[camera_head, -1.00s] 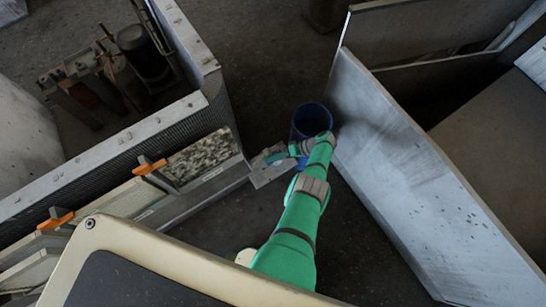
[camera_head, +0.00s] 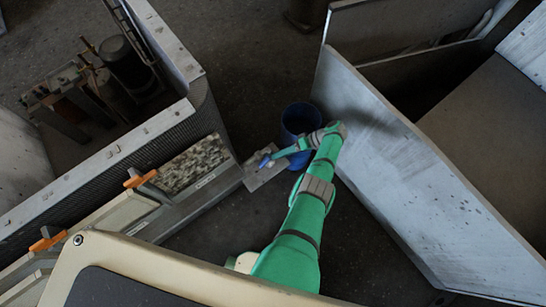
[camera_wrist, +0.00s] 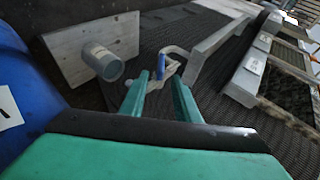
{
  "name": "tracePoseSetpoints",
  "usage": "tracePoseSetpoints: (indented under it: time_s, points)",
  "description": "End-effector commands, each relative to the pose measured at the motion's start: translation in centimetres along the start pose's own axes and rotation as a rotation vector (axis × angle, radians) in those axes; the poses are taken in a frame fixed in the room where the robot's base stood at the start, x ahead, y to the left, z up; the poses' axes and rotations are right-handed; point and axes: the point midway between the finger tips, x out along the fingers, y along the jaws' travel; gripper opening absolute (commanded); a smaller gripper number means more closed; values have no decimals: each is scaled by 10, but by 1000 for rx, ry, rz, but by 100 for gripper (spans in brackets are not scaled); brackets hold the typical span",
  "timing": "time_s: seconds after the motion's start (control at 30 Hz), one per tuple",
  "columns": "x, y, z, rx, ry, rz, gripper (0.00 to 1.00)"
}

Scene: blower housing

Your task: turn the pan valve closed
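The pan valve shows in the wrist view as a small blue lever (camera_wrist: 161,66) beside a curved pale metal pipe piece (camera_wrist: 175,52). The lever stands just beyond the fingertips, in line with the gap between them. My gripper (camera_wrist: 159,84) has its two green fingers apart, with nothing seen between them; whether either finger touches the valve I cannot tell. In the head view the blue lever (camera_head: 265,160) lies over a light grey plate (camera_head: 262,177), and my gripper (camera_head: 277,155) reaches toward it from the right.
A blue bin (camera_head: 300,118) stands on the floor behind my wrist. A big grey metal panel (camera_head: 410,170) leans close on the right. The housing wall with orange clamps (camera_head: 140,178) is on the left. In the wrist view a grey cylinder (camera_wrist: 103,62) sits by the plate.

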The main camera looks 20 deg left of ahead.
Motion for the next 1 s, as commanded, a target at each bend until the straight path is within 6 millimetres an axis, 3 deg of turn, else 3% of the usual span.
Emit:
tracePoseSetpoints:
  time_s: [0.2,0.5,0.6,0.63,0.83,1.0]
  points:
    - [-20,1,1,2,1,0,29]
    - [-24,2,2,5,5,0,29]
    - [-23,2,4,7,5,3,7]
    - [-21,4,5,9,5,7,0]
    - [15,26,28,56,16,105,0]
    - [59,54,65,125,48,267,0]
